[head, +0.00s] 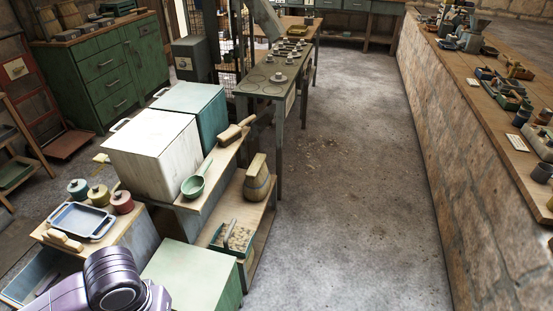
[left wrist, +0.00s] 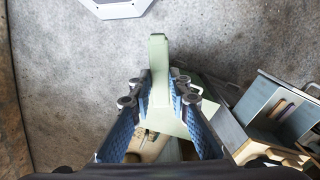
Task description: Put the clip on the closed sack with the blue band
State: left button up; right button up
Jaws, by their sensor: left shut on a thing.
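In the left wrist view, my left gripper (left wrist: 159,100) has its blue-padded fingers closed on a pale green, flat, long piece (left wrist: 158,62), apparently the clip. Its narrow end sticks out beyond the fingertips. In the head view, only my purple left arm shows at the bottom left; the gripper and the clip are out of sight there. My right gripper is not in view.
A green scoop (head: 194,186) lies on the upper shelf beside a white bin (head: 152,155). A tray (head: 232,238) of small pieces sits on the lower shelf. A pale green box (head: 190,277) stands in front. The floor (head: 350,200) to the right is clear.

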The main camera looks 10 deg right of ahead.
aim_at(257, 164)
jog(key=i+l, duration=0.2)
jog(key=l, duration=0.15)
jog(key=i+l+u, duration=0.1)
jog(key=i+l, duration=0.35)
jog(key=l, duration=0.2)
jog(key=i+l, duration=0.2)
jog(key=l, duration=0.2)
jog(key=i+l+u, duration=0.1)
jog(key=i+l, duration=0.15)
jog(key=i+u, duration=0.1)
jog(key=i, duration=1.15)
